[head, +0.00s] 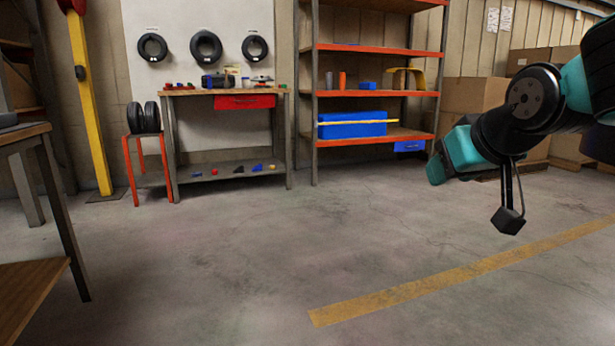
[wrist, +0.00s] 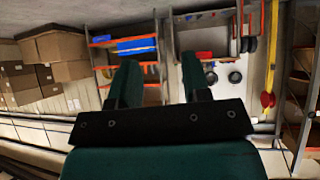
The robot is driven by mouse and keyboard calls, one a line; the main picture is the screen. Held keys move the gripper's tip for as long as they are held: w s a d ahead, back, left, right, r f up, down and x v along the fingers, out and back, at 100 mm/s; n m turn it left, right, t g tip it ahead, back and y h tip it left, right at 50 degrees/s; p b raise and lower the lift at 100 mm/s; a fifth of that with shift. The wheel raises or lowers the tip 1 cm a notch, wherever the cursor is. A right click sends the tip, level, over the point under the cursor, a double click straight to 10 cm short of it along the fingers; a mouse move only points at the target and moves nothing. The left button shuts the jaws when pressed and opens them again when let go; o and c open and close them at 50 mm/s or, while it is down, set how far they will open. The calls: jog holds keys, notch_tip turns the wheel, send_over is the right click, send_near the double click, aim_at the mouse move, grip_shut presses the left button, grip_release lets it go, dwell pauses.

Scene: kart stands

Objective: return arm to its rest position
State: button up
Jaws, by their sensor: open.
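My arm reaches in from the right edge in the head view, with teal and black links. My gripper (head: 436,171) is its teal end, raised in the air in front of the shelf and the boxes. In the wrist view my gripper (wrist: 160,80) shows two teal fingers spread apart on a dark bar. The gap between the fingers is empty, and nothing is held. The wrist view is upside down, with the shelf and the workbench beyond the fingers.
An orange-shelved rack (head: 376,48) stands at the back, with a blue toolbox (head: 352,125) on it. A workbench (head: 225,92) with small items is left of it. Cardboard boxes (head: 473,95) are behind my arm. A table (head: 25,131) stands at left. The middle floor is clear.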

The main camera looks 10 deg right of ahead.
jog(key=s+a+f+n+g+y+p, duration=0.1)
jog(key=s+a+f+n+g+p, duration=0.15)
jog(key=s+a, duration=0.35)
jog(key=s+a+f+n+g+y+p, duration=0.15)
jog(key=s+a+g, duration=0.25)
jog(key=s, duration=0.4)
jog(key=s+a+f+n+g+y+p, duration=0.25)
jog(key=s+a+g, duration=0.2)
jog(key=s, duration=0.35)
notch_tip(320, 180, up, 38)
jog(key=w+t+h+p, duration=0.1)
jog(key=p, duration=3.5)
jog(key=shift+w, duration=0.2)
jog(key=shift+a+f, duration=0.1)
